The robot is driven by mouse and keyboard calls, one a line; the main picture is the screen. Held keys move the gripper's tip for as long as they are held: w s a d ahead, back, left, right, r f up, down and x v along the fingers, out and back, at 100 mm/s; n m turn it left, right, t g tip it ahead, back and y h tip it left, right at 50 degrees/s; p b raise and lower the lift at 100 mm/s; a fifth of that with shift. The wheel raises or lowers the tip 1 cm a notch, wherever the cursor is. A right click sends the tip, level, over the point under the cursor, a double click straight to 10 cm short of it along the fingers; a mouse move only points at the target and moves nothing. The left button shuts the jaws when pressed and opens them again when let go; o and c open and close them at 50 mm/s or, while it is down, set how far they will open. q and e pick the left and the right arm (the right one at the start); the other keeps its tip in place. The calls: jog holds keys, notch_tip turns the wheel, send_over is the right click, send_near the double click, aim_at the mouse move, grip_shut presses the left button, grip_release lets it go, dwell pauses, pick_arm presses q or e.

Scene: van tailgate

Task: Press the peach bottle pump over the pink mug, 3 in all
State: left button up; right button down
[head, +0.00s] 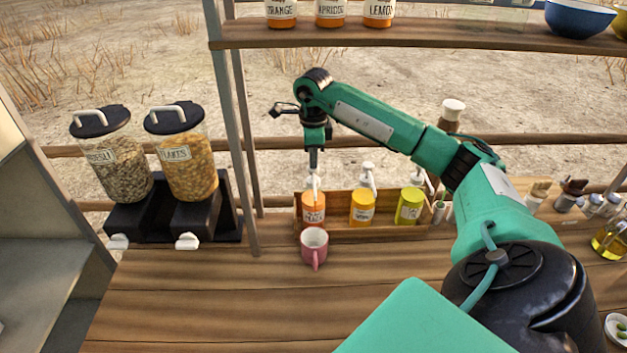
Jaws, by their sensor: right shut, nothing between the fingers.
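The peach bottle (313,211) is orange with a white label and a white pump. It stands at the left end of a low wooden rack (385,232). The pink mug (314,246) stands upright on the wooden counter just in front of it, below the pump, its handle toward me. My right gripper (314,170) points straight down, shut and empty, with its tips at the top of the peach bottle's pump. Whether the tips touch the pump head, I cannot tell. The mug's inside is too small to make out. My left gripper is not in view.
A yellow-orange pump bottle (362,209) and a yellow-green one (409,207) stand to the right in the rack. Two cereal dispensers (184,160) stand at the left. A shelf with jars (330,14) and bowls hangs above. The counter front left is clear.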

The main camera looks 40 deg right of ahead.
jog(key=shift+f+b, duration=0.3)
jog(key=shift+f, duration=0.35)
jog(key=shift+r, duration=0.15)
jog(key=shift+r+p, duration=0.95)
jog(key=shift+r, duration=0.4)
jog(key=shift+f, duration=0.15)
